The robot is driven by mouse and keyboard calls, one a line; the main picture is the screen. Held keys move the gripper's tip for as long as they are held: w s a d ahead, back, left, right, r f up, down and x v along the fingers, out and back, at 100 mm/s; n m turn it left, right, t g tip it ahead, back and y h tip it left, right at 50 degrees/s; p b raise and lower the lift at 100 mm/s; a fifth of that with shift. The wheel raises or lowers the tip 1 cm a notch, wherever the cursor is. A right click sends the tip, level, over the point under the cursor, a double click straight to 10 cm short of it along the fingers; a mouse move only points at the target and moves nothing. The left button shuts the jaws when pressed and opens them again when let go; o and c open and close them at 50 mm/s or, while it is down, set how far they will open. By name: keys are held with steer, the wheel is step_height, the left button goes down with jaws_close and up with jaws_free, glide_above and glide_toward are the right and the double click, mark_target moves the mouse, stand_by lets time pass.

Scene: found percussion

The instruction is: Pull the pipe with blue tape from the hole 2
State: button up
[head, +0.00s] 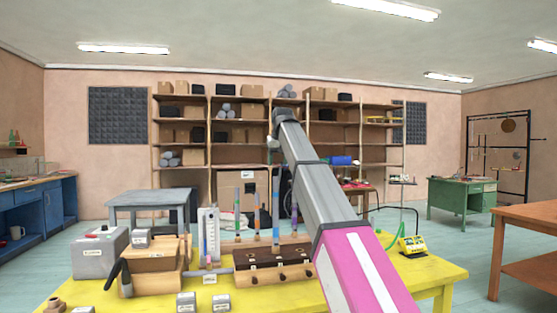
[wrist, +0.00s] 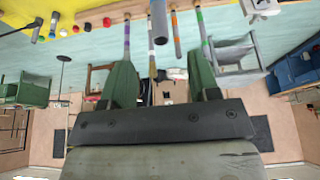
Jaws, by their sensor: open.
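Several slim upright pipes with coloured tape bands stand in a row at the back of the yellow table (head: 350,288) in the head view. A tall pipe with blue bands (head: 276,205) is among them. In the wrist view, which looks upside down, a thick blue-grey pipe (wrist: 158,22) points between the fingers, with other taped pipes beside it. My gripper (head: 272,138) is raised above the row; in the wrist view its green fingers (wrist: 159,62) are spread apart, with no clear contact on any pipe. The hole numbers are too small to read.
A dark-topped block with holes (head: 262,257) sits on the table before the pipes. A grey box (head: 98,252), wooden boxes (head: 152,262) and small labelled blocks (head: 187,301) stand at left. A yellow device (head: 412,246) with a green cable is at right.

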steer(key=w+x, duration=0.1)
steer(key=x, duration=0.9)
steer(key=shift+f, duration=0.2)
steer(key=shift+w+a, duration=0.1)
steer(key=shift+c, duration=0.4)
jaws_close()
steer(key=shift+r, duration=1.65)
steer(key=shift+r, duration=1.4)
